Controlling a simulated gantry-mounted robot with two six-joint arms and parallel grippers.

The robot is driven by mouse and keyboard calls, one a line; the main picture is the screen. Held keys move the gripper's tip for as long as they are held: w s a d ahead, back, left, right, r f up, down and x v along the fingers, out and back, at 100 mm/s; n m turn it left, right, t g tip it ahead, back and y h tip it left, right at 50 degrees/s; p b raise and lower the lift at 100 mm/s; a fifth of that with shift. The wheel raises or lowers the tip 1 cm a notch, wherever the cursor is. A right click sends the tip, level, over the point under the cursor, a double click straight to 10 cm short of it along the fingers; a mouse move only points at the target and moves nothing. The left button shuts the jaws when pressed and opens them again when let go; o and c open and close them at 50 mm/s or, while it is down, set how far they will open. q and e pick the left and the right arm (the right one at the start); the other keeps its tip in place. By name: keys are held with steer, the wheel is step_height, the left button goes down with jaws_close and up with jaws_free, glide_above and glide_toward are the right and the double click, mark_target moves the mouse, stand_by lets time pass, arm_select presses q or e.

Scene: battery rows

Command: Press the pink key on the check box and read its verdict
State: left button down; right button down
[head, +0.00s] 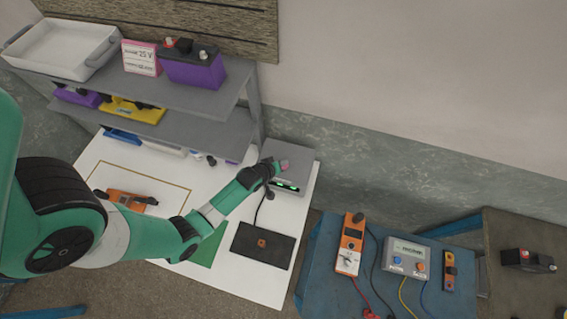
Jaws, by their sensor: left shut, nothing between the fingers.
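The check box (293,153) is a grey box at the back right corner of the white table. The pink key (284,164) shows on its top. A small screen (287,185) on its front edge glows green; its text is too small to read. My left gripper (276,168) is shut and empty, with its tips at the pink key. I cannot tell whether they touch it or press it down. My right gripper is not in view.
A black pad (263,246) lies in front of the box, joined to it by a cable. A grey shelf (205,98) with batteries and a white tray (62,47) stands behind left. An orange meter (350,245) and a grey device (406,258) are on the blue table at right.

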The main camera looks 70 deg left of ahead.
arm_select(q)
steer(key=shift+f, duration=0.15)
stand_by(0.3)
steer(key=shift+f+b, duration=0.4)
steer(key=shift+b, duration=0.05)
steer(key=shift+d+r+p, duration=0.1)
steer(key=shift+r+p, duration=0.35)
step_height(320, 180, up, 6)
steer(key=p, duration=0.5)
steer(key=shift+r+p, duration=0.15)
steer(key=shift+p, duration=0.25)
stand_by(0.4)
